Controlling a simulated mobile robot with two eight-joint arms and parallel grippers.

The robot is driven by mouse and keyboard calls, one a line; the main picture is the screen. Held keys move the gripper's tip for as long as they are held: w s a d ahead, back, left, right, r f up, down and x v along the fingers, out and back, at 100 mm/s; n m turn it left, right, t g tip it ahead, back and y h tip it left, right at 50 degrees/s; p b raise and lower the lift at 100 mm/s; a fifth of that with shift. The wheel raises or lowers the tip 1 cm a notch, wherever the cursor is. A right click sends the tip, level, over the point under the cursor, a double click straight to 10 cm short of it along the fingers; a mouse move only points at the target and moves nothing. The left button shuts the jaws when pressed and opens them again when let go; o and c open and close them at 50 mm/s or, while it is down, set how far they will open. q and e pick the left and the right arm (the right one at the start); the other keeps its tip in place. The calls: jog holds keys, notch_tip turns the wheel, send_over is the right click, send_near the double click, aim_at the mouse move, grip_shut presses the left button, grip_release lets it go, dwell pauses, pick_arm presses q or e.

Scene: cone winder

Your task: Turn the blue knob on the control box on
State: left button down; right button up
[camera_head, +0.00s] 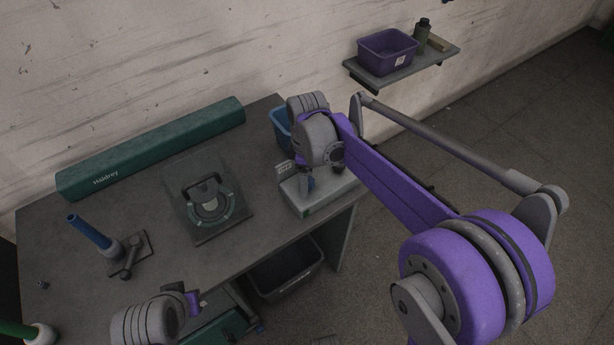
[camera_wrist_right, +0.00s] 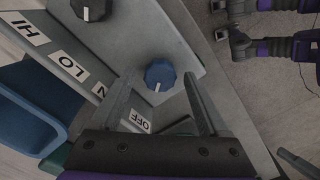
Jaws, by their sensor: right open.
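The control box (camera_head: 327,199) is a pale box at the right end of the table. In the right wrist view its blue knob (camera_wrist_right: 160,74) has a white mark pointing down the picture, nearer the OFF label (camera_wrist_right: 138,121) than the partly hidden ON label (camera_wrist_right: 100,90). My right gripper (camera_wrist_right: 157,82) is open, with one finger on each side of the blue knob and visible gaps between. In the head view the right wrist hangs over the box and hides part of it. My left gripper (camera_head: 192,301) is low at the table's front edge; its fingers are unclear.
A black knob (camera_wrist_right: 92,8) with HI and LO labels sits beside the blue one. A blue bin (camera_head: 281,127) stands behind the box. A green-grey device (camera_head: 207,227) with a handle, a spindle (camera_head: 89,231) and a long green Waldrey case (camera_head: 150,148) occupy the table.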

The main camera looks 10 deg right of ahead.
grip_shut()
jog(key=shift+m, duration=0.3)
jog(key=m, duration=0.6)
jog(key=shift+m, duration=0.3)
jog(key=m, duration=0.6)
jog(key=shift+m, duration=0.3)
dwell(0.3)
grip_release()
